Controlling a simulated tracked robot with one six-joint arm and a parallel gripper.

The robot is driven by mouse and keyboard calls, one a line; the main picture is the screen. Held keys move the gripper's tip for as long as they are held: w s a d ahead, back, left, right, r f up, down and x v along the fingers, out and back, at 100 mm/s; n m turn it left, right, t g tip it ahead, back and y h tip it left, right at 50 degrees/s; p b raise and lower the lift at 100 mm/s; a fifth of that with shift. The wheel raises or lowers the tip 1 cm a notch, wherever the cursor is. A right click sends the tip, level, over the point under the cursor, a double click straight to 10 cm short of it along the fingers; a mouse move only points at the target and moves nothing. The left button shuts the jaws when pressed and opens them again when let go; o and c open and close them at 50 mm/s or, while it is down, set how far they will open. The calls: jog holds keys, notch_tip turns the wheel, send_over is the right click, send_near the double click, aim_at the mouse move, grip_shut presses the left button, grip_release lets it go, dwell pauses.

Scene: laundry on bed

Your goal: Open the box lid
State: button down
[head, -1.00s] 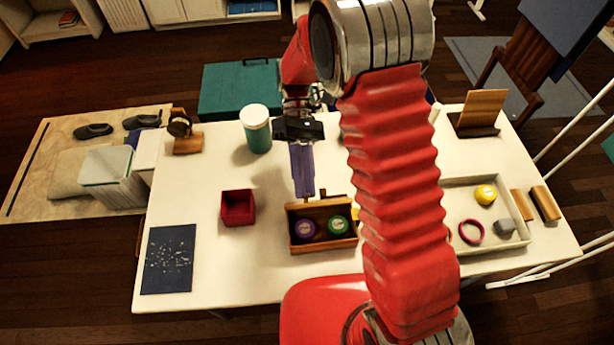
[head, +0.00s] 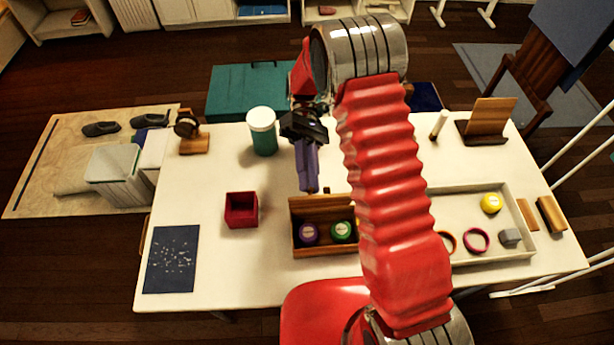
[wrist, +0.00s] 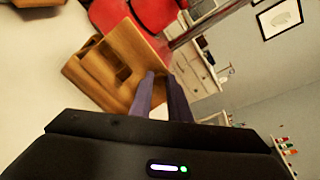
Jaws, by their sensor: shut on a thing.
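The wooden box (head: 325,251) stands near the front middle of the white table, with its lid (head: 312,209) raised at the back. A purple round item (head: 308,233) and a green round item (head: 342,231) show inside. My gripper (head: 310,190) reaches down from behind, its purple fingers at the upper edge of the lid and shut on it. In the wrist view, the box (wrist: 92,78) lies beyond my fingertips (wrist: 160,76). The exact contact is hard to see, and my arm hides the box's right end.
A red open box (head: 241,211) and a dark blue sheet (head: 171,260) lie to the left. A teal white-topped canister (head: 263,133) stands at the back. A pale tray (head: 470,190) is on the right.

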jog(key=shift+f, duration=0.15)
jog(key=c, duration=1.7)
grip_release()
jog(key=shift+o, duration=0.2)
jog(key=shift+r, duration=0.2)
jog(key=s+d+r+m+t, duration=0.4)
jog(key=d+r+t, duration=0.2)
jog(key=r+t, duration=0.3)
jog(key=s+d+r+m+t, duration=0.4)
jog(key=r+t, duration=0.4)
jog(key=t, duration=0.3)
jog(key=shift+d+r+m+t, duration=0.4)
jog(key=shift+d+m, duration=0.2)
jog(key=shift+d, duration=0.65)
